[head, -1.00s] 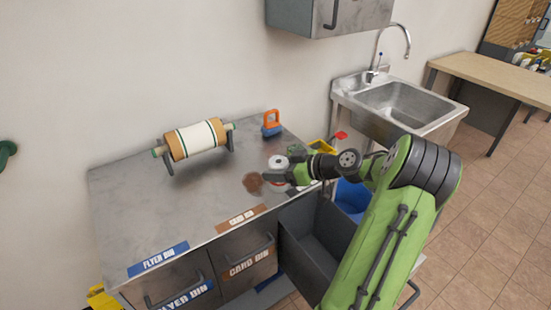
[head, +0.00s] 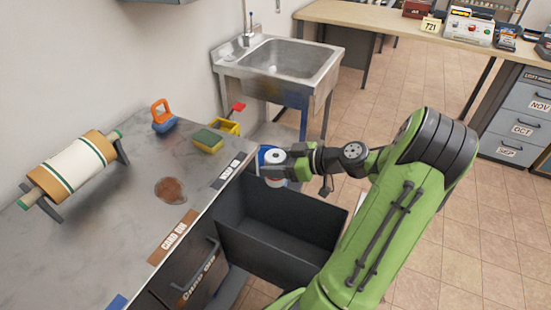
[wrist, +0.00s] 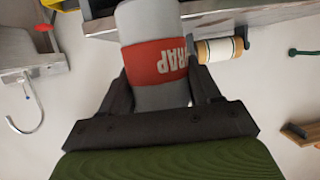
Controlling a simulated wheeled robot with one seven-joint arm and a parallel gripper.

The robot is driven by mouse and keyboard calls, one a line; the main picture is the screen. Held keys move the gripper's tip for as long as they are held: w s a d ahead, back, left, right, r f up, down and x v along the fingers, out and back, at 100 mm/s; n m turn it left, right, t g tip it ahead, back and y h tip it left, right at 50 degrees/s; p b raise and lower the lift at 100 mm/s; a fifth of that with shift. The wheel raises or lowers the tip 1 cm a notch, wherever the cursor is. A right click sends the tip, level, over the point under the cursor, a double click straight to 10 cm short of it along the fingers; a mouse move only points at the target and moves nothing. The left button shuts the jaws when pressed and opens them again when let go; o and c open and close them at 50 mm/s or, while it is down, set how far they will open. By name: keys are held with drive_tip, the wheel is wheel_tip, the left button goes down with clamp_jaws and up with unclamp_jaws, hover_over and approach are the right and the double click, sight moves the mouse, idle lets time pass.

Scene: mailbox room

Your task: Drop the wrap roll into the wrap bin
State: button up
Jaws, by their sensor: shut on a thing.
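The wrap roll (head: 275,157) is a grey-white cylinder with a dark core. Its red band with white letters, partly reading "RAP", shows in the wrist view (wrist: 155,62). My gripper (head: 270,165) is shut on it, with a finger on each side of the roll in the wrist view (wrist: 162,88). The open, dark, empty drawer (head: 262,238) at the counter's front appears to be the wrap bin; a dark label (head: 230,170) lies on the counter edge behind it. The roll appears above the drawer's far end; its exact height is unclear.
The counter (head: 130,215) holds a paper roll on a stand (head: 80,165), a brown stain (head: 171,190), an orange-handled blue tool (head: 163,117), a green sponge (head: 208,141) and a yellow tray (head: 228,126). The closed card bin (head: 190,280) is left. A sink (head: 285,65) stands behind.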

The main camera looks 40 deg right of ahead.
wheel_tip(320, 180, down, 3)
drive_tip(key=shift+r+b, duration=0.1)
drive_tip(key=shift+b, duration=0.55)
drive_tip(key=shift+r, duration=0.1)
drive_tip(key=o, duration=1.1)
drive_tip(key=shift+s, duration=0.1)
drive_tip(key=p+v, duration=0.4)
drive_tip(key=v, duration=1.1)
drive_tip(key=shift+s+d, duration=0.1)
drive_tip(key=shift+s, duration=0.15)
